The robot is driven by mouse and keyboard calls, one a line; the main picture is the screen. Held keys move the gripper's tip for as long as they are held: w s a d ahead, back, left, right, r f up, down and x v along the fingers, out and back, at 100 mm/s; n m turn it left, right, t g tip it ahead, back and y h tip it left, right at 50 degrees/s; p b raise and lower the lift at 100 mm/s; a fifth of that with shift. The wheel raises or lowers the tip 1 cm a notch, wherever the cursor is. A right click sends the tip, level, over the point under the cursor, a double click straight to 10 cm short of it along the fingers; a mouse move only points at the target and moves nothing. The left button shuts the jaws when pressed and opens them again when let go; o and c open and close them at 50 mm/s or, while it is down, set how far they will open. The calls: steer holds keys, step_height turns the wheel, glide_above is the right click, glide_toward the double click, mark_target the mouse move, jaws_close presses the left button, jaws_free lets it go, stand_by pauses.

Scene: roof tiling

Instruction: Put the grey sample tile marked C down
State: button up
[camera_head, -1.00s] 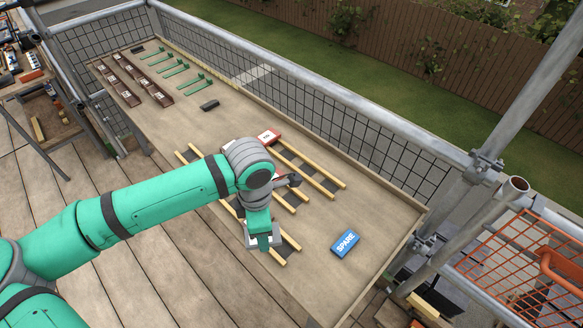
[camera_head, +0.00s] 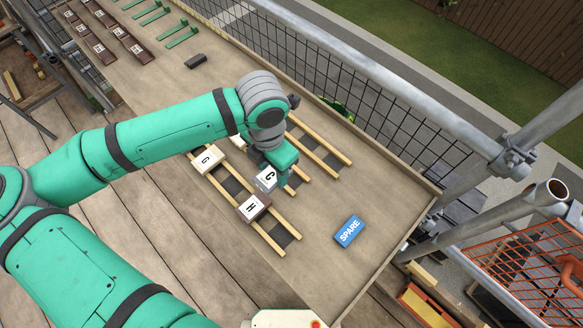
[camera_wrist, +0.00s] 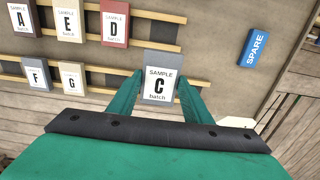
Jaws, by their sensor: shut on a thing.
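My gripper (camera_head: 278,180) is shut on the grey sample tile C (camera_head: 266,179). In the wrist view, tile C (camera_wrist: 159,80) sits upright between both fingertips (camera_wrist: 159,92), its white label facing the camera. It is near the right end of the middle batten rack (camera_head: 298,184); I cannot tell whether it touches the rack. A cream tile (camera_head: 207,158) lies further up that rack. The wrist view shows tiles F (camera_wrist: 36,78) and G (camera_wrist: 71,78) left of C.
A dark block (camera_head: 195,61) lies further back. A mesh guardrail (camera_head: 350,95) runs along the far edge.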

steer(key=w+d+f, duration=0.1)
steer(key=f, duration=0.1)
steer(key=w+d+f, duration=0.3)
steer(key=f, duration=0.1)
steer(key=shift+w+d, duration=0.15)
steer(key=shift+w+d+f, duration=0.1)
steer(key=shift+w+f, duration=0.05)
steer(key=shift+f, duration=0.8)
steer(key=shift+w+d+f, duration=0.1)
steer(key=shift+f, duration=0.8)
steer(key=shift+f, duration=0.45)
steer(key=o, duration=1.2)
steer(key=shift+c, duration=0.2)
step_height(320, 180, up, 13)
steer(key=shift+f, duration=0.1)
